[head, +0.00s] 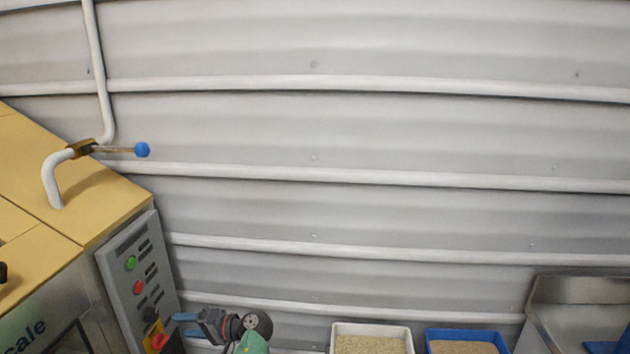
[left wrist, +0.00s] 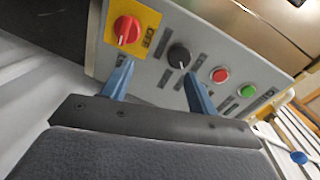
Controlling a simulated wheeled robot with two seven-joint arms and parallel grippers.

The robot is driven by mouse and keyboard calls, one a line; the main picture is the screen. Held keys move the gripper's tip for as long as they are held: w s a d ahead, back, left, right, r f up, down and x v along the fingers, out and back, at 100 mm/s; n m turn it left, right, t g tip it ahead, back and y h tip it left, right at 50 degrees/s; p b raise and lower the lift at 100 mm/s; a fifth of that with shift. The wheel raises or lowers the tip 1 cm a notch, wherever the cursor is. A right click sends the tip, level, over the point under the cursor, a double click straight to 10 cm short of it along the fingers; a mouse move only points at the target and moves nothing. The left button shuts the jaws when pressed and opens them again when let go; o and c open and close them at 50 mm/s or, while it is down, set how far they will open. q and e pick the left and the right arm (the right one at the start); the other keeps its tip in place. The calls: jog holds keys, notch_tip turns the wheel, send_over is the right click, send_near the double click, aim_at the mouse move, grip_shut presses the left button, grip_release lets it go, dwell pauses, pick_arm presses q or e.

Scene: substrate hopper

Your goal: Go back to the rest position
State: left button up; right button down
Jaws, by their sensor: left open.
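My left gripper (head: 188,325) is low in the head view, just right of the grey control panel (head: 139,284) on the yellow-topped machine. In the left wrist view its two blue fingers (left wrist: 157,90) are spread apart with nothing between them. They point at the panel, with the black knob (left wrist: 179,55) beyond the gap and the red switch on a yellow plate (left wrist: 127,30) near one finger. I cannot tell whether a finger touches the panel. My right gripper is not in view.
A pipe valve with a blue-tipped lever (head: 142,150) stands above the machine. A white bin (head: 372,329) and a blue bin (head: 466,335), both with grainy material, sit at the bottom. A metal hopper (head: 575,310) is at the right. A corrugated wall (head: 380,140) fills the back.

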pick_arm(q)
jog(key=s+d+f+m+t+h, duration=0.25)
jog(key=s+d+t+h, duration=0.25)
jog(key=s+d+h, duration=1.05)
jog(key=s+d+f+g, duration=0.1)
jog(key=s+f, duration=0.3)
jog(key=s, duration=0.4)
jog(key=s+d+f+g+h, duration=0.1)
jog(key=s+f, duration=0.3)
jog(key=s, duration=0.5)
jog(key=s+d+f+g+h, duration=0.1)
jog(key=s+d+f+g, duration=0.1)
jog(key=s, duration=0.7)
jog(key=shift+d+f+m+g, duration=0.2)
jog(key=shift+f+m+g, duration=0.2)
jog(key=shift+f, duration=0.5)
